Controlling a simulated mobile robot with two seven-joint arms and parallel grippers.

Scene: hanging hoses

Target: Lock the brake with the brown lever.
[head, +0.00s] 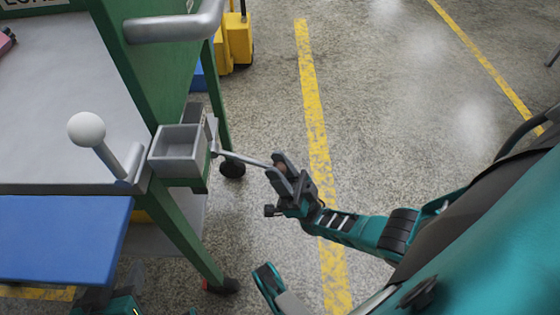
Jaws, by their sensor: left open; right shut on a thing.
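A thin grey lever rod (245,159) sticks out to the right from the side of the green cart, beside a small grey open box (180,150). A small brownish part shows at its outer end, mostly hidden by the fingers. My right gripper (282,169) is shut on this end of the lever, out over the floor. My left gripper (120,304) is low at the left, cut off by the bottom edge; its fingers are hard to make out. I cannot tell the brake's state.
A second lever with a white ball knob (87,128) stands on the cart's grey top (60,90). A grey push handle (175,27) is above it, and a blue panel (60,235) below. A caster wheel (232,169) is under the lever. The floor to the right is clear.

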